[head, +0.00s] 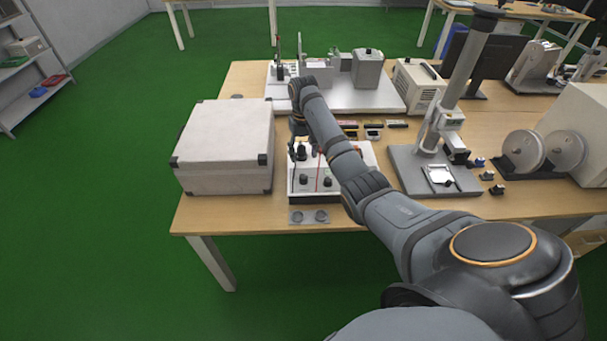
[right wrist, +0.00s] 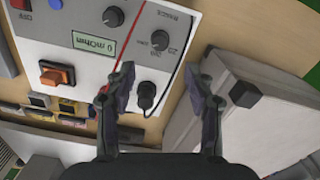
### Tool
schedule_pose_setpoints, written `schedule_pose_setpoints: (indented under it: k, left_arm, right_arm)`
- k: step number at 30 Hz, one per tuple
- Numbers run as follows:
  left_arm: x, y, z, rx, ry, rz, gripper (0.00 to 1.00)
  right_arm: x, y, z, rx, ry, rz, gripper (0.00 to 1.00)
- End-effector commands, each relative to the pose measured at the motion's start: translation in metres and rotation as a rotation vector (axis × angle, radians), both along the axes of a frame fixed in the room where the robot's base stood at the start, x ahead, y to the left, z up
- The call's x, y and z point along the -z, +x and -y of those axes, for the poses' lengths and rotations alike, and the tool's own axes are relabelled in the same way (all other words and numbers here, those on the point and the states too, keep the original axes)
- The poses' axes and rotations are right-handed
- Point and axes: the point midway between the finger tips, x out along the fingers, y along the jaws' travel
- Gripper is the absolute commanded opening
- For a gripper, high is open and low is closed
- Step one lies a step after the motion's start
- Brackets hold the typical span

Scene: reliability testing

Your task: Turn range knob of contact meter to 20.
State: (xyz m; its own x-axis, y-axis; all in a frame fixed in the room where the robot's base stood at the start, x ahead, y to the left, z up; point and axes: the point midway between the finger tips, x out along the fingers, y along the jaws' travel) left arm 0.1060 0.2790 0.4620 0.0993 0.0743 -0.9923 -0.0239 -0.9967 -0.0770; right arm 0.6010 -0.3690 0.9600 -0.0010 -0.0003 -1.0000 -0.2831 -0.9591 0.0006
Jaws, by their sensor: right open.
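The contact meter (head: 338,180) is a light box with a white and grey panel on the table. In the right wrist view its panel (right wrist: 85,80) fills the left, with a small display (right wrist: 94,43) reading 0 mOhm and an orange-red rocker switch (right wrist: 57,76). The range knob (right wrist: 160,40) is black, near a RANGE label; its exact setting is too small to read surely. My right gripper (right wrist: 160,78) is open and empty over the panel's edge, its fingertips apart from the range knob. In the head view my right gripper (head: 303,152) partly hides the meter. My left gripper is not visible.
A large light case (head: 225,150) stands close left of the meter. A stand with a tall column (head: 465,80) is to the right. A red cable (right wrist: 167,62) and a black plug (right wrist: 146,95) are on the panel. A small grey plate (head: 308,217) lies in front.

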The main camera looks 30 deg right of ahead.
Motion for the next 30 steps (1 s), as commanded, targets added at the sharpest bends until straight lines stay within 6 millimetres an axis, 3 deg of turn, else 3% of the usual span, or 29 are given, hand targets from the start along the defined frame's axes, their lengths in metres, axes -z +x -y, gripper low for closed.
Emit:
schedule_pose_setpoints:
  k: [7, 15, 21, 30]
  left_arm:
    - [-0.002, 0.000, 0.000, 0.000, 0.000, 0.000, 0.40]
    - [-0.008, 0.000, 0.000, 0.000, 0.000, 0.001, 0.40]
    - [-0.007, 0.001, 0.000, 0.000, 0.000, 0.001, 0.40]
    - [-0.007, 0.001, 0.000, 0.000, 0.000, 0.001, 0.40]
  right_arm:
    - [0.009, 0.000, 0.000, 0.002, 0.002, -0.005, 0.54]
    - [0.066, -0.001, 0.000, 0.002, 0.002, -0.006, 0.54]
    - [0.096, 0.000, 0.000, 0.002, 0.002, -0.002, 0.54]
    - [0.104, 0.000, 0.000, 0.001, 0.001, 0.000, 0.54]
